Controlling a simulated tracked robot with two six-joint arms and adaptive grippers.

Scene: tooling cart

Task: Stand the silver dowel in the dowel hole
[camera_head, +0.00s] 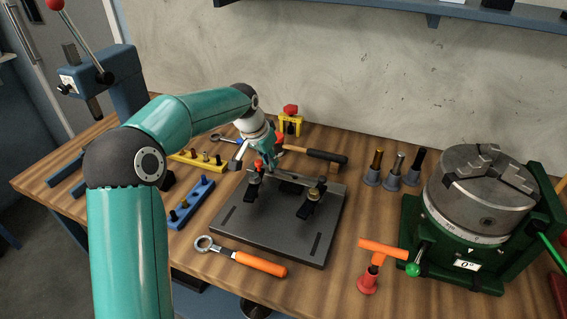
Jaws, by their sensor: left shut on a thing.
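My left gripper (265,162) reaches over the back left part of the dark fixture plate (268,226), close to the left black clamp (254,186). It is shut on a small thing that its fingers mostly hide. I cannot tell from this view whether that is the silver dowel. The dowel hole cannot be made out; the arm and clamps cover part of the plate. A silver-topped tool (397,164) stands upright in a grey holder between a gold one and a black one. My right gripper is not in view.
A second clamp (311,199) stands on the plate's right side. Blue (189,206) and yellow (187,157) peg racks lie to the left, a hammer (325,157) behind. An orange-handled wrench (258,264) lies in front. A green-based rotary chuck (478,197) fills the right.

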